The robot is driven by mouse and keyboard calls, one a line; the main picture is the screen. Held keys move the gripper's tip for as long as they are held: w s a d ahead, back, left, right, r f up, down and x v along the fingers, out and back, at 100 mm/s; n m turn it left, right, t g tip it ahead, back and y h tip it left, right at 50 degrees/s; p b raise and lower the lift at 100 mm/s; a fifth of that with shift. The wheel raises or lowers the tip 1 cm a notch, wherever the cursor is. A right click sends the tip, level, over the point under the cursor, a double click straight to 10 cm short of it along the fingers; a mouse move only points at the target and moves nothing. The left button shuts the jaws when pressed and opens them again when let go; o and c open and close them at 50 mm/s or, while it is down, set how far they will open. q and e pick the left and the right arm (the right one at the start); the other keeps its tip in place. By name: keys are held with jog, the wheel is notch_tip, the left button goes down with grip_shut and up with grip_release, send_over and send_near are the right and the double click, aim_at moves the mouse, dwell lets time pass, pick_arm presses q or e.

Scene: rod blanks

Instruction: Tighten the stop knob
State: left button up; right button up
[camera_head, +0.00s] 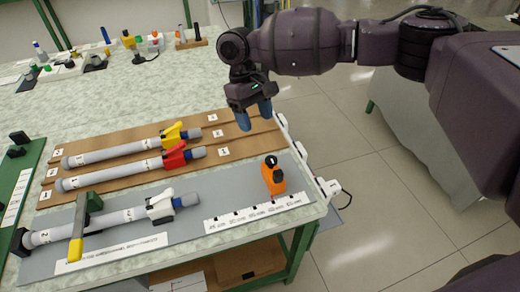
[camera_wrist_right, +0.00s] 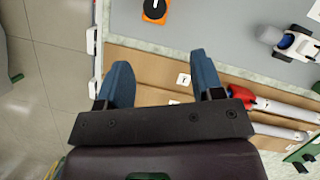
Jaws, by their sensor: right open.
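The orange stop (camera_head: 271,183) stands on the grey mat near the table's right end, behind the printed ruler strip (camera_head: 257,212). Its black stop knob (camera_head: 272,161) has a white line on its top. In the right wrist view the knob (camera_wrist_right: 154,5) shows at the top edge, partly cut off. My right gripper (camera_head: 255,115) is open and empty, blue fingers pointing down, above the wooden rack's right end and behind the stop. Its fingers (camera_wrist_right: 160,64) are spread apart in the wrist view, with nothing between them. My left gripper is out of view.
Two grey rods with yellow (camera_head: 173,133) and red (camera_head: 175,155) parts lie on the wooden rack (camera_head: 232,142). A rod with a white part (camera_head: 160,207) lies on the grey mat (camera_head: 230,184), under a yellow-tipped clamp (camera_head: 80,225). The mat beside the stop is clear.

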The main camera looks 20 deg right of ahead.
aim_at(271, 159)
jog(key=shift+m, duration=0.3)
jog(key=x, duration=0.3)
jog(key=b+x, duration=0.1)
jog(key=x, duration=0.2)
jog(key=s+d+x, duration=0.1)
jog(key=x, duration=0.2)
jog(key=shift+s+f, duration=0.15)
jog(key=shift+s+d+f, duration=0.15)
jog(key=shift+s+f, duration=0.05)
jog(key=shift+f, duration=0.25)
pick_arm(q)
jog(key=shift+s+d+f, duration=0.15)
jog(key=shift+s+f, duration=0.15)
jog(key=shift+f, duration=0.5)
pick_arm(e)
jog(key=shift+c, duration=0.2)
